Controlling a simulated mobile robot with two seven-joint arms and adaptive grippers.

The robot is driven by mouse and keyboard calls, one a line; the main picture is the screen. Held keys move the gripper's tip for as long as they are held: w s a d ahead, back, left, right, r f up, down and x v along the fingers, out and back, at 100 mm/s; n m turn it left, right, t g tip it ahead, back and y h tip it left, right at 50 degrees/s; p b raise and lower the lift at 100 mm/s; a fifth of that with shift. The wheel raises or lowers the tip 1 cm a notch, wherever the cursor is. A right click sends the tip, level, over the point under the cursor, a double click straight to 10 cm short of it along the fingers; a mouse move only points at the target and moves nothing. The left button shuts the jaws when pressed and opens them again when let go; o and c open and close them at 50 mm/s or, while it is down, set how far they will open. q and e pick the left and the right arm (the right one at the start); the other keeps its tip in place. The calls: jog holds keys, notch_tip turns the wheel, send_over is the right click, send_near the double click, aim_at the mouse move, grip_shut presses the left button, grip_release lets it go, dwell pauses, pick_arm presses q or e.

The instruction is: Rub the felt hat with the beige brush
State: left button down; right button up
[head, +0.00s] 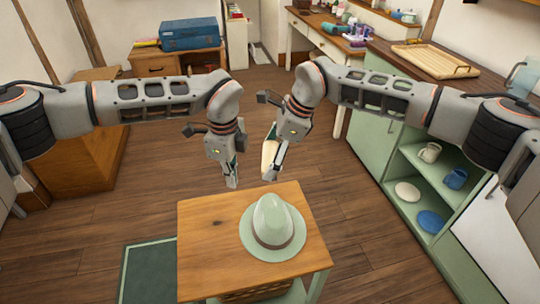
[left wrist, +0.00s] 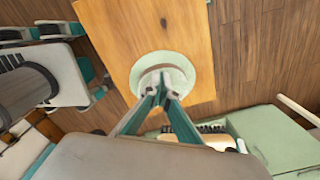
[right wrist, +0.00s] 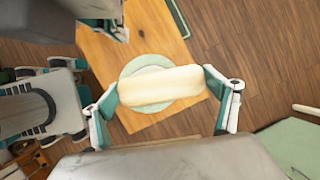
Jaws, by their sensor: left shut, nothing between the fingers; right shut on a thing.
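The felt hat (head: 272,226) is pale green with a darker band. It sits upright on the small wooden table (head: 205,262), right of the table's middle. My right gripper (head: 274,160) is shut on the beige brush (right wrist: 160,88), held above and beyond the table's far edge, apart from the hat. In the right wrist view the brush hides much of the hat (right wrist: 150,65). The brush's dark bristles also show in the left wrist view (left wrist: 208,129). My left gripper (head: 232,182) is shut and empty, left of the brush near the table's far edge. In the left wrist view its fingertips overlap the hat (left wrist: 172,62).
A green shelf unit (head: 385,150) with mugs and plates stands on the right. A blue case (head: 190,34) sits on a desk at the back left. A green mat (head: 148,272) lies left of the table. The wooden floor around the table is mostly clear.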

aim_at(265, 155)
jog(key=shift+r+p, duration=0.8)
jog(key=shift+r, duration=0.75)
pick_arm(q)
notch_tip(265, 155, up, 5)
jog(key=shift+f, duration=0.15)
jog(key=shift+w, duration=0.1)
pick_arm(e)
jog(key=shift+f, duration=0.1)
